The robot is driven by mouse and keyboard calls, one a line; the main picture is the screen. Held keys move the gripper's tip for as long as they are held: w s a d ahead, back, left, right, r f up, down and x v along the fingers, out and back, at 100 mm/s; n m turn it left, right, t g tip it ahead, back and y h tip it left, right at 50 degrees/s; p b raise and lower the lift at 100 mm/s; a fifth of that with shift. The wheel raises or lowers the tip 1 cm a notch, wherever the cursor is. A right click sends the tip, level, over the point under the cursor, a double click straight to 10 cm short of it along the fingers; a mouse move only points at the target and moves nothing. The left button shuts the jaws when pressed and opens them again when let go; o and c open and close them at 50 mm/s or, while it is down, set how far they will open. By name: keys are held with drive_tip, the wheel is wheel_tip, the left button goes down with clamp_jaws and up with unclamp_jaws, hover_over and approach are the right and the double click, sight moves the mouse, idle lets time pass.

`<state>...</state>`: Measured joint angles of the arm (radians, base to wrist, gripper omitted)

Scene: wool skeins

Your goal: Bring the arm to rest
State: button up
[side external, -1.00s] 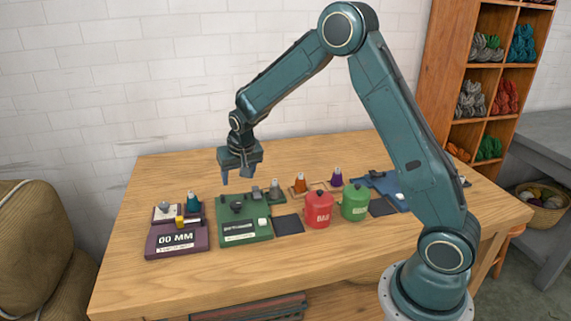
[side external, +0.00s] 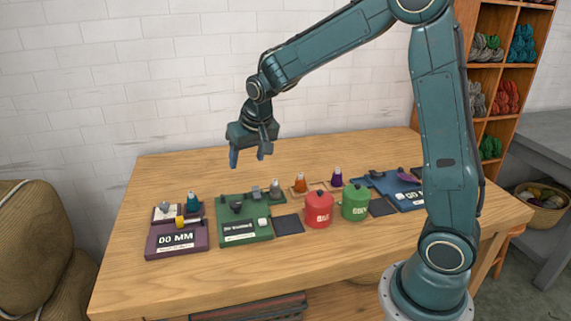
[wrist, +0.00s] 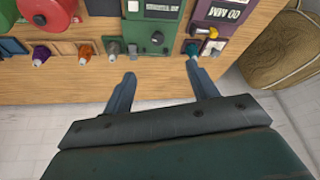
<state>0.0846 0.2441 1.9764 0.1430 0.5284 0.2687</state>
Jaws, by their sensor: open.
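My gripper (side external: 250,158) hangs in the air above the back of the wooden table (side external: 180,165). Its two fingers are apart with nothing between them, pointing down. In the wrist view my gripper (wrist: 160,85) also shows open and empty, with the table edge and the devices beyond the fingertips. My arm is raised and bent, its upper part near the top of the side view.
On the table are a purple device (side external: 177,238), a green device (side external: 240,225), a red canister (side external: 318,210), a green canister (side external: 355,204), a blue device (side external: 400,190), small coloured cones and dark pads (side external: 288,224). The air around my gripper is free.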

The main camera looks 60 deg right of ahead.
drive_tip(key=s+a+r+n+t+y, duration=0.1)
drive_tip(key=s+a+r, duration=0.1)
drive_tip(key=s+r, duration=0.35)
drive_tip(key=s+a+r+n, duration=0.2)
drive_tip(key=s+r, duration=0.1)
drive_tip(key=s, duration=0.5)
drive_tip(key=s+a+n, duration=0.2)
drive_tip(key=s+a, duration=0.1)
drive_tip(key=s, duration=1.1)
drive_tip(key=shift+y, duration=0.4)
